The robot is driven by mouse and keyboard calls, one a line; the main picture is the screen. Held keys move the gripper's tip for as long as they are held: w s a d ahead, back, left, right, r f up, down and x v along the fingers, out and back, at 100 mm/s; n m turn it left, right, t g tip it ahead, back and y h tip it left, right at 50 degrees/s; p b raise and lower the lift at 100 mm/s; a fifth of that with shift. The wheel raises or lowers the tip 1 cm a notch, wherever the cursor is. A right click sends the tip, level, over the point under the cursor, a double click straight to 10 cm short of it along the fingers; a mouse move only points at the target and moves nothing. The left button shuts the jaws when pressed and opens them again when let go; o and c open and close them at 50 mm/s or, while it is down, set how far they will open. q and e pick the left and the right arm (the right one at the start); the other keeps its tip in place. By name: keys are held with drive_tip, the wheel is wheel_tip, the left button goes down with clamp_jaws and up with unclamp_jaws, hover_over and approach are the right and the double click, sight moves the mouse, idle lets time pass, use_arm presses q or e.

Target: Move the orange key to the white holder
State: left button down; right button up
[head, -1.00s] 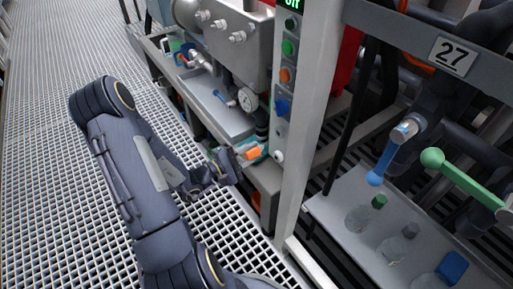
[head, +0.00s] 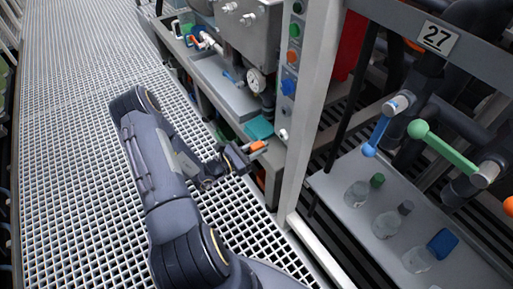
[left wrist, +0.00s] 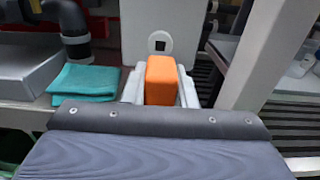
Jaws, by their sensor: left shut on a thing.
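The orange key (head: 258,146) is a small orange block held at the tip of my left gripper (head: 246,153). In the left wrist view the key (left wrist: 161,80) stands up between the two pale fingers of the left gripper (left wrist: 161,92), which are shut on it. The white holder (left wrist: 159,42) is a round white piece with a dark square hole, on the grey post just behind and above the key. In the head view the holder (head: 283,134) is to the right of the key, low on the post. My right gripper is not in view.
A teal cloth (head: 259,128) lies on the bench shelf beside the post. A row of coloured knobs (head: 289,87) runs up the post. Right of it, a shelf (head: 345,223) carries several bottles under blue and green valve handles. Open grating floor lies left.

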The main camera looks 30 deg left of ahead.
sight(281, 136)
use_arm(q)
drive_tip(key=shift+b+x, duration=0.45)
drive_tip(key=shift+x, duration=2.35)
drive_tip(key=shift+r, duration=0.1)
drive_tip(key=shift+w+d, duration=0.3)
drive_tip(key=shift+w, duration=0.3)
idle(0.3)
drive_tip(key=c, duration=1.1)
unclamp_jaws()
